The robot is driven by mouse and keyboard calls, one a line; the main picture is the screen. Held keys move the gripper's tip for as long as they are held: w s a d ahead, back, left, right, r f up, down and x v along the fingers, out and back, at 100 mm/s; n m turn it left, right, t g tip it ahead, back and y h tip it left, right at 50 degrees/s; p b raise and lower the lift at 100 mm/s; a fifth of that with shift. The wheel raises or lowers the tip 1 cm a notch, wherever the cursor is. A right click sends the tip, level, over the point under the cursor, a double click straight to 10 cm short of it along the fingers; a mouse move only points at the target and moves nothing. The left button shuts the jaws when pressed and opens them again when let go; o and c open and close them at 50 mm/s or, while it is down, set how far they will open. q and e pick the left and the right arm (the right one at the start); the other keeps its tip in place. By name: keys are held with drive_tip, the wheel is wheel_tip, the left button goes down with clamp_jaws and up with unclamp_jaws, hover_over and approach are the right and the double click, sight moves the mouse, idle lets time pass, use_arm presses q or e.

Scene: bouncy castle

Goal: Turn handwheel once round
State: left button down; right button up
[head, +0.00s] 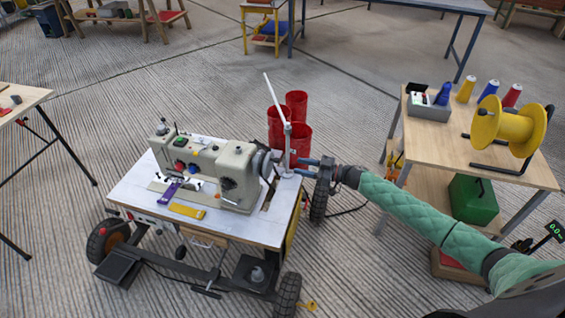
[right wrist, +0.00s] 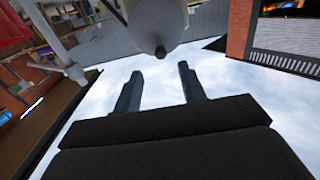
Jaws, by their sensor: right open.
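A cream sewing machine (head: 212,170) stands on a white-topped wheeled table (head: 255,232). Its dark handwheel (head: 264,162) is at the machine's right end, seen nearly edge-on. My right gripper (head: 298,166) comes in from the right over the table's right edge, its fingers pointing left at the handwheel. It is open, and a small gap seems to lie between fingertips and wheel. In the right wrist view the two fingers (right wrist: 159,78) stand apart with nothing between them. A pale rounded part with a dark knob (right wrist: 160,51) is just beyond the tips; I cannot tell what it belongs to. My left gripper is not in view.
A white upright thread stand (head: 279,108) rises close to my right gripper. Red bins (head: 298,135) stand behind the table. A wooden side table (head: 452,135) with a yellow spool (head: 505,128) is at the right. A purple piece (head: 171,191) and a yellow piece (head: 187,211) lie before the machine.

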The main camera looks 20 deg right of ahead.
sight(268, 165)
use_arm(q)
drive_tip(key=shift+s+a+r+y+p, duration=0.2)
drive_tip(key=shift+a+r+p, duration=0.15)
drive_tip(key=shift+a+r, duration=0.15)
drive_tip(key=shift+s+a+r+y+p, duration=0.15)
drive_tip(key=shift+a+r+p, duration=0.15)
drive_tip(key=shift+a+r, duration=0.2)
use_arm(e)
drive_tip(key=x, duration=0.7)
drive_tip(key=shift+w+a, duration=0.15)
drive_tip(key=shift+a, duration=0.05)
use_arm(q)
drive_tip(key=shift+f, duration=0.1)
use_arm(e)
clamp_jaws()
